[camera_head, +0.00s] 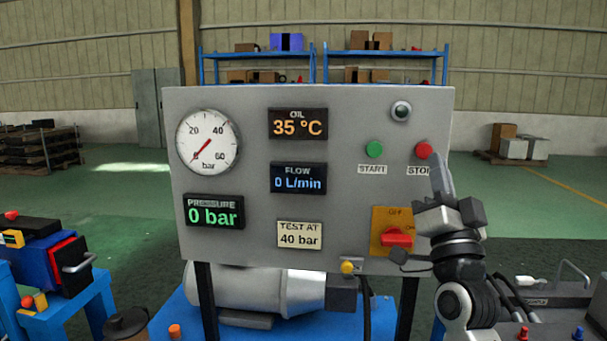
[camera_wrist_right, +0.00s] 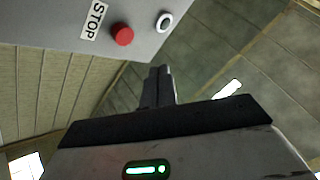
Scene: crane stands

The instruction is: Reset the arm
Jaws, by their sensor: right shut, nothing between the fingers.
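My right arm rises in front of the right side of the grey control panel (camera_head: 340,200). My right gripper (camera_head: 441,165) points upward, shut and empty, just below and to the right of the red STOP button (camera_head: 424,150). In the right wrist view the shut fingers (camera_wrist_right: 158,80) point up, below the red STOP button (camera_wrist_right: 122,36) and apart from it in the picture. Whether the fingertips touch the panel cannot be told. My left gripper is not in view.
The panel carries a green START button (camera_head: 374,149), a pressure gauge (camera_head: 208,140) near zero, displays reading 35 °C, 0 L/min and 0 bar, and a red rotary switch (camera_head: 397,238) beside my right wrist. A blue bench (camera_head: 60,310) stands at left.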

